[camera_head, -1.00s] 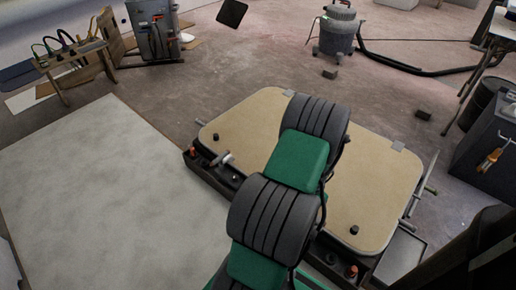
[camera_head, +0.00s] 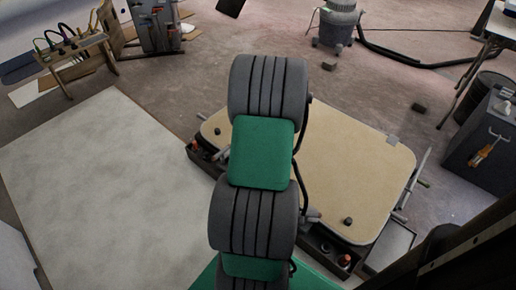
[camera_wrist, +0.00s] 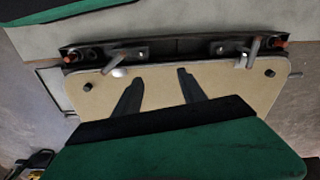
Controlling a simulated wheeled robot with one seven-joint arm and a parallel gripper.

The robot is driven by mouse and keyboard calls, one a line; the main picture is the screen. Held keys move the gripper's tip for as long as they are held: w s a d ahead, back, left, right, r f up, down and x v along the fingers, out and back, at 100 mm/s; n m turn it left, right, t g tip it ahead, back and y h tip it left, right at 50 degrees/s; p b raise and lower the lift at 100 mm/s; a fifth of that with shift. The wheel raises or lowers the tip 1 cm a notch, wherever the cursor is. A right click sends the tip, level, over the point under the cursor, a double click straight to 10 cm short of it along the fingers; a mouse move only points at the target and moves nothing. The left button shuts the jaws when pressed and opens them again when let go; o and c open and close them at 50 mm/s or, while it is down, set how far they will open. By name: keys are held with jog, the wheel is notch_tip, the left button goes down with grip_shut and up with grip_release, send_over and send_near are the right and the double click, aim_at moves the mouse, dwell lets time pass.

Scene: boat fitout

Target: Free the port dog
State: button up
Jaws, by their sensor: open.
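The hatch has a beige lid (camera_head: 345,165) in a dark frame. In the wrist view the lid (camera_wrist: 235,97) lies under my gripper (camera_wrist: 160,76), whose two dark fingers are apart and empty. Two grey dogs sit along the frame edge beyond the fingertips: one at the left (camera_wrist: 118,60) and one at the right (camera_wrist: 250,54) with a slanting bar. Neither is touched by the fingers, as far as I can see. Which is the port dog is not marked. In the head view one dog (camera_head: 311,215) shows beside my arm; my arm hides the other and my gripper.
Orange-red knobs (camera_head: 346,260) stand at the frame's ends. A grey tray (camera_head: 392,248) lies right of the hatch. A large pale panel (camera_head: 100,190) fills the left. A bench (camera_head: 70,55), a vacuum (camera_head: 337,25) and a dark cabinet (camera_head: 485,130) stand farther off.

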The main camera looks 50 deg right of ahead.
jog(key=w+a+r+n+p, duration=0.2)
jog(key=w+a+r, duration=0.1)
jog(key=r, duration=0.3)
jog(key=shift+w+r, duration=0.15)
jog(key=shift+w, duration=0.4)
jog(key=shift+o, duration=0.2)
jog(key=shift+a, duration=0.1)
